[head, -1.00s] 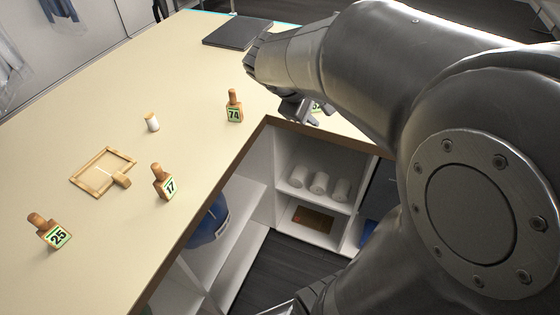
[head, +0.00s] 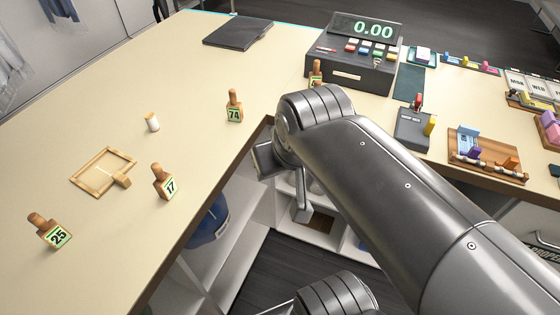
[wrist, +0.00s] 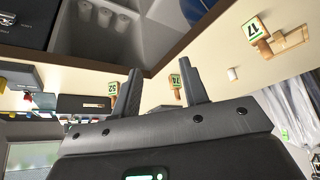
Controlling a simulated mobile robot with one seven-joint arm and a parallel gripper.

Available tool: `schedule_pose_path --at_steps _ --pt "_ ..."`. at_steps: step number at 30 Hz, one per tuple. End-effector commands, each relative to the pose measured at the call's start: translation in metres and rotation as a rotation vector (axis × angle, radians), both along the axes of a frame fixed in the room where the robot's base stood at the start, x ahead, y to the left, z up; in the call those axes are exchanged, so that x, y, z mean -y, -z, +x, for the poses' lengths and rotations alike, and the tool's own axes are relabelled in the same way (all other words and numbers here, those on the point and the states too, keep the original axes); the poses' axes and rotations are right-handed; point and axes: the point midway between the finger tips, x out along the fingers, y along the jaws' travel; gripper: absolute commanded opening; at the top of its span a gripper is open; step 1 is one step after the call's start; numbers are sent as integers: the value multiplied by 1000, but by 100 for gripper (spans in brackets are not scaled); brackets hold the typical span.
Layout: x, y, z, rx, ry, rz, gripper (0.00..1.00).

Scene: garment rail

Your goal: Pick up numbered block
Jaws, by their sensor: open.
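Numbered wooden blocks with peg handles and green-edged labels stand on the beige counter. In the head view, block 25 (head: 52,232) is at the lower left, block 17 (head: 165,184) right of it, and block 74 (head: 234,107) farther back. My gripper (head: 284,190) is open and empty over the inner counter edge, above the shelves. In the wrist view, my open fingers (wrist: 160,68) point toward the counter. Block 74 (wrist: 174,82) appears between them, apart from both; block 17 (wrist: 255,30) is to the right.
A cash register (head: 350,73) and a card reader (head: 412,130) stand to the right. A dark flat pad (head: 238,32) lies at the back.

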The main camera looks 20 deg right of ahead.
Motion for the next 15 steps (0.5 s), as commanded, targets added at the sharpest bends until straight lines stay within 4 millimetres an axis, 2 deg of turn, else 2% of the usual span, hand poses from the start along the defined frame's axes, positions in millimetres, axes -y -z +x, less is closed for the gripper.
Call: schedule_pose_path --at_steps 5,15 --pt "0 0 0 0 0 -1 45" --pt "-5 6 3 -47 21 40 45"
